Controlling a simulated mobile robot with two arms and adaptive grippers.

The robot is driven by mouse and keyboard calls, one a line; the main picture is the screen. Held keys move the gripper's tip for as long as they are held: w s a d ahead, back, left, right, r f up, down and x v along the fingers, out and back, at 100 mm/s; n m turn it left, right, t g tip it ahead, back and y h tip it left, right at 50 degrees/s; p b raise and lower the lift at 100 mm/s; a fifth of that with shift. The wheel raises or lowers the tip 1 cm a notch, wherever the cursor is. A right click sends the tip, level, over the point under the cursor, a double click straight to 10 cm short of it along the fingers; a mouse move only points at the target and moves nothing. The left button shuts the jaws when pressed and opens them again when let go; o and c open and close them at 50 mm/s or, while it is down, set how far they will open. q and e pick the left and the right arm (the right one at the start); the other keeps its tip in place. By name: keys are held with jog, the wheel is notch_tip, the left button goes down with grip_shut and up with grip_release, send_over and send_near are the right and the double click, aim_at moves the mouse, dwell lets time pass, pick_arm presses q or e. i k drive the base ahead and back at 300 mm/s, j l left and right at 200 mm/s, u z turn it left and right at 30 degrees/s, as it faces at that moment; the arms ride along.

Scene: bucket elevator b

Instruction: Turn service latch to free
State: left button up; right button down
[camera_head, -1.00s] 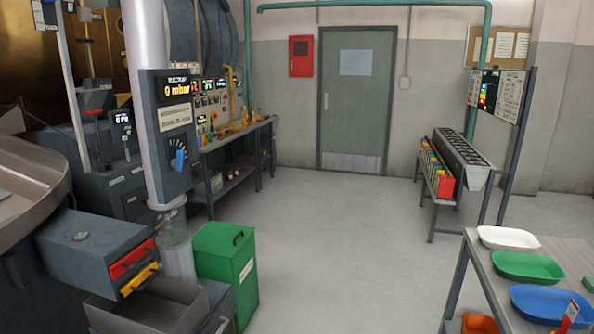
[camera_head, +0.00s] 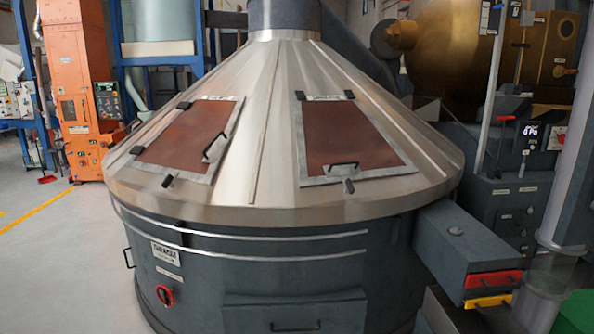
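Neither of my grippers is in view. A tall orange machine (camera_head: 75,60) stands at the far left, with a dark control panel (camera_head: 108,99) on its right side; it may be the bucket elevator. Small fittings show on its front, but they are too small to tell whether one is the service latch. A red rotary handle (camera_head: 165,296) sits on the grey drum of the large machine in front. I cannot tell what it is for.
A large machine with a metal cone (camera_head: 268,120) and two brown hatches fills the middle. A grey box with red and yellow handles (camera_head: 470,250) juts out at right. Free floor (camera_head: 50,250) with a yellow line lies at left.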

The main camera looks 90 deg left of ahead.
aim_at(168, 181)
jog(key=u, duration=3.6)
jog(key=i+j, duration=0.2)
jog(key=i, duration=0.2)
jog(key=i+j+u, duration=0.15)
jog(key=i, duration=0.25)
jog(key=i+j, duration=0.15)
jog(key=i, duration=0.25)
jog(key=u, duration=0.05)
